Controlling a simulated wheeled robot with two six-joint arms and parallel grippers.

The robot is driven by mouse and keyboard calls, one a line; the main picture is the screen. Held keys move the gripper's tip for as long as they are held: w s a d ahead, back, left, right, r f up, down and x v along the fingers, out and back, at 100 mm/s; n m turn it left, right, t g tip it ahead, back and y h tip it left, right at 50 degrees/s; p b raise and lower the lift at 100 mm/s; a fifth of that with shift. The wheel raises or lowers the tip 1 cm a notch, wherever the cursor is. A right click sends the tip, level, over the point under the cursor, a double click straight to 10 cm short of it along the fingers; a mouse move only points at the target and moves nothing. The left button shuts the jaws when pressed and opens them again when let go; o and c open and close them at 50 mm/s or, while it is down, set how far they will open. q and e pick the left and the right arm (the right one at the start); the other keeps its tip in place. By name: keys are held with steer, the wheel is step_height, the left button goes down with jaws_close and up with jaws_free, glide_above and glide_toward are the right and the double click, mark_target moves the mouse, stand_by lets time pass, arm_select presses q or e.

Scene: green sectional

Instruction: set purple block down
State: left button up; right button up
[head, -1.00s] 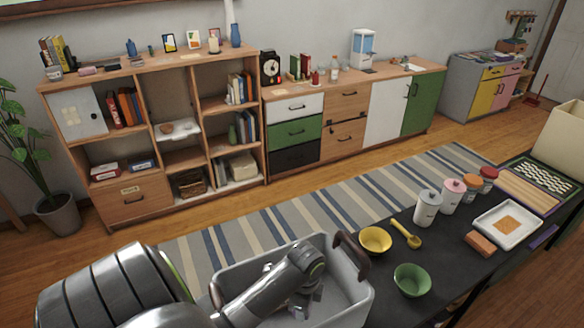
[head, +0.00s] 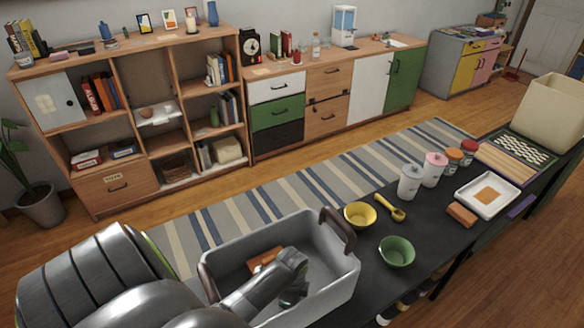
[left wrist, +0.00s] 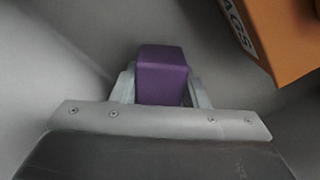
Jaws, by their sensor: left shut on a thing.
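A purple block (left wrist: 162,78) is held between the fingers of my left gripper (left wrist: 160,92) in the left wrist view. In the head view my left gripper (head: 292,292) is down inside a grey bin (head: 335,262) with dark brown handles. The block cannot be made out in the head view. Grey bin surface surrounds the block in the wrist view; I cannot tell whether the block touches the floor of the bin. My right gripper is not in view.
An orange box (head: 264,260) lies in the bin beside my left gripper; its lettered side shows in the wrist view (left wrist: 283,38).

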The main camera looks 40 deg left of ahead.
arm_select(q)
steer(key=shift+f, duration=0.15)
steer(key=shift+f, duration=0.15)
steer(key=o, duration=1)
steer(key=shift+c, duration=0.2)
step_height(320, 180, up, 11)
steer(key=shift+w+r, duration=0.1)
steer(key=shift+r, duration=0.65)
